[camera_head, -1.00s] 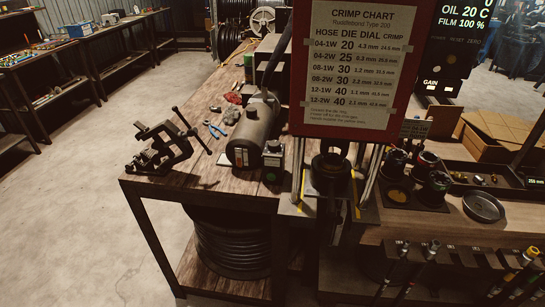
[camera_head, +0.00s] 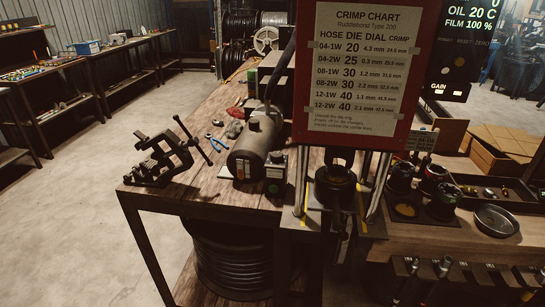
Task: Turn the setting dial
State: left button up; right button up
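A dark control panel (camera_head: 462,60) stands at the upper right, with a lit readout of oil temperature and film, small knobs or buttons, and a GAIN label. I cannot tell which part, if any, is the setting dial. The crimper (camera_head: 333,185) stands in the middle at the bench edge, with a round dark die head between bright metal posts. A red-framed crimp chart (camera_head: 365,70) hangs above it and lists hose, die, dial and crimp values. The chart hides part of the machine behind it. Neither of my grippers is in view.
A vise (camera_head: 160,160) and a grey cylindrical tank (camera_head: 252,148) sit on the wooden bench (camera_head: 205,190). Dark die cups (camera_head: 440,200), a round metal dish (camera_head: 495,220) and cardboard boxes (camera_head: 500,140) are at the right. Open concrete floor (camera_head: 70,230) lies to the left.

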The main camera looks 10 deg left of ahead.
aim_at(275, 156)
jog(key=i+l+u, duration=0.25)
jog(key=i, duration=0.25)
jog(key=i+l+u, duration=0.3)
jog(key=i, duration=0.2)
